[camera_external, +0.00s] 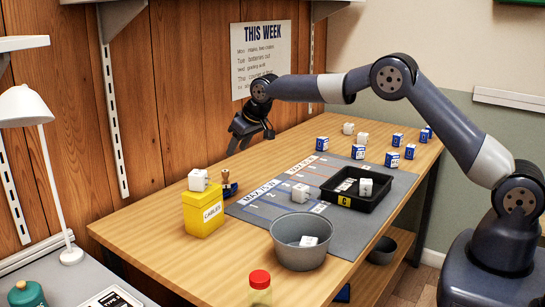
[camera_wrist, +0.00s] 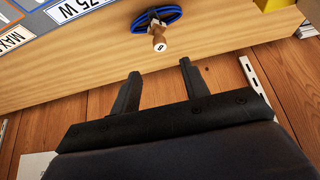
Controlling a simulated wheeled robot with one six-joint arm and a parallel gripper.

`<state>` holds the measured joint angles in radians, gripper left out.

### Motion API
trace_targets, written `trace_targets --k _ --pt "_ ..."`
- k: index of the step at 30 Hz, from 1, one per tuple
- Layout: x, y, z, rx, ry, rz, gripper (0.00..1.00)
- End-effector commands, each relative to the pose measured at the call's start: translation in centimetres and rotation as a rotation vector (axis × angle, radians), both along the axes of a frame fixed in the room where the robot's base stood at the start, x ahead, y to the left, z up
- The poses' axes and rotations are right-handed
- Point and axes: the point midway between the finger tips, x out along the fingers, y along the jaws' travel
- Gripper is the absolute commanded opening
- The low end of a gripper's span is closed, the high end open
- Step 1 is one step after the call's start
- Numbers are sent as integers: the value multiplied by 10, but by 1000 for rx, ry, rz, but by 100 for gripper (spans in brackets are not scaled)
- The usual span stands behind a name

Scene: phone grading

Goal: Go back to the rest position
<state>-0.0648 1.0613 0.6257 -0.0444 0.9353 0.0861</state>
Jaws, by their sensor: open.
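My gripper (camera_external: 251,128) hangs near the wood-panelled wall, above the back edge of the wooden table (camera_external: 150,237). In the wrist view, my gripper (camera_wrist: 157,83) has its two dark fingers apart with nothing between them. My arm reaches from the right side across to the wall.
A yellow box (camera_external: 204,218) has a white block on top. Several blue and white blocks stand at the back right. A poster (camera_external: 262,58) hangs behind my arm.

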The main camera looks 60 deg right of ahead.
Motion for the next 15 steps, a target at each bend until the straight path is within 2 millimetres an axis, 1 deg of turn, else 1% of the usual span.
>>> trace_targets --k 11,15 --pt "-1 0 2 0 0 0 43" --pt "2 0 -4 0 2 0 43"
